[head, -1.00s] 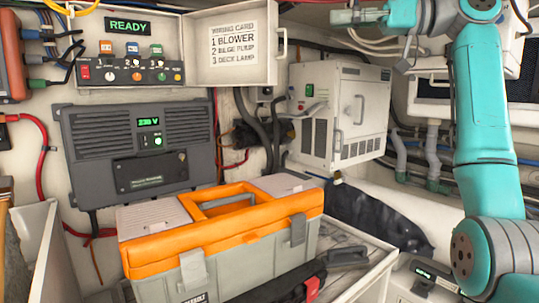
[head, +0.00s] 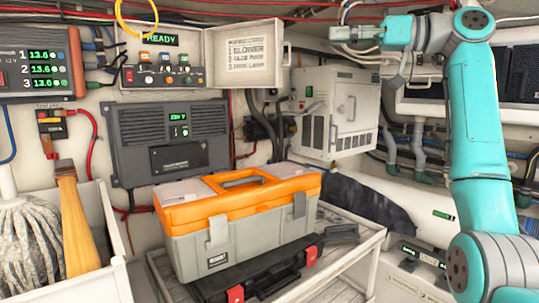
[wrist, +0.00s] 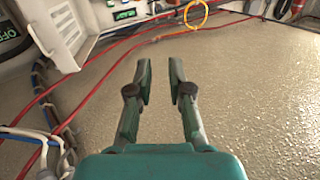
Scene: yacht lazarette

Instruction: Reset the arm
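My arm (head: 480,110) is teal and stands upright at the right of the head view, bent at the top so its end reaches left. My gripper (head: 343,40) is up high near the cables, left of the elbow, and small in this view. In the wrist view my gripper (wrist: 158,65) shows two dark green fingers apart, with nothing between them. A speckled beige surface (wrist: 240,90) fills most of the wrist view behind the fingers.
Red cables (head: 330,17) and a yellow ring (head: 136,18) hang along the top. A white cabinet (head: 350,110) is below my gripper. An orange-grey toolbox (head: 245,235) sits on a bench. A bin (head: 95,285) holds a mop (head: 30,240) at left.

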